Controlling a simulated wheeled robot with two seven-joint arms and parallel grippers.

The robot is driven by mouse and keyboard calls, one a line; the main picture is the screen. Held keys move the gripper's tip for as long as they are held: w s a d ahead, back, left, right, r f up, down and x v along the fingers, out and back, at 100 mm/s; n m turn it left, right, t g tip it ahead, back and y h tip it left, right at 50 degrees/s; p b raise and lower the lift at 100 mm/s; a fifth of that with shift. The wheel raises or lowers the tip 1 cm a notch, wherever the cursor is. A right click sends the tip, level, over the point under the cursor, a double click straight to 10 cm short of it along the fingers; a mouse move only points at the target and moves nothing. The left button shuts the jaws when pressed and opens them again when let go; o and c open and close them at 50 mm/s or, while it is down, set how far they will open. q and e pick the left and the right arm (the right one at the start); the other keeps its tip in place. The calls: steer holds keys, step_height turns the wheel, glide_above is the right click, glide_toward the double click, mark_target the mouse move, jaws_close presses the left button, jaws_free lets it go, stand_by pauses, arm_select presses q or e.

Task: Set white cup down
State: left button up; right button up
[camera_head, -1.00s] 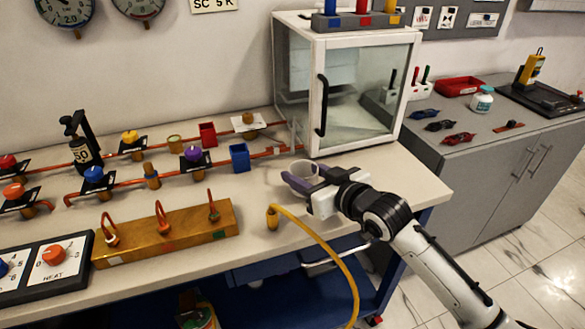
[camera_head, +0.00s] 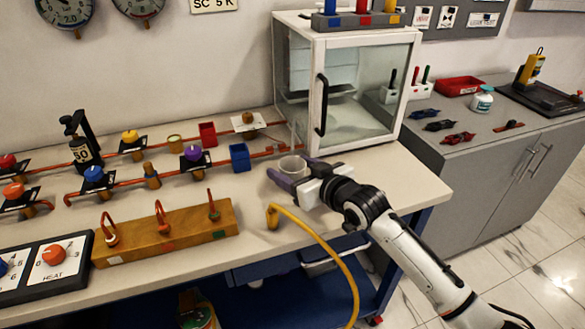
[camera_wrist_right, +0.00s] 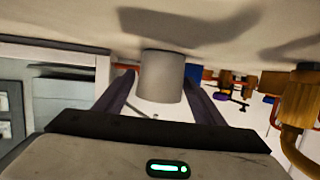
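The white cup (camera_head: 292,166) is upright at the right part of the pale bench, in front of the glass cabinet. My right gripper (camera_head: 288,168) comes from the right with one purple finger on each side of the cup, closed on it. In the right wrist view, which is upside down, the cup (camera_wrist_right: 162,76) sits between the fingertips (camera_wrist_right: 161,82). Its base is at or very close to the bench top (camera_wrist_right: 80,22); I cannot tell if it touches. My left gripper is not in view.
The blue box (camera_head: 239,157) stands left of the cup. The yellow hose (camera_head: 310,232) curves in front of it. The glass-fronted cabinet (camera_head: 350,95) stands behind. Bare bench top (camera_head: 400,178) lies to the right.

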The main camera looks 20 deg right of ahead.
steer(key=shift+r, duration=0.1)
steer(key=v, duration=1.2)
steer(key=shift+p, duration=0.3)
steer(key=shift+s, duration=0.1)
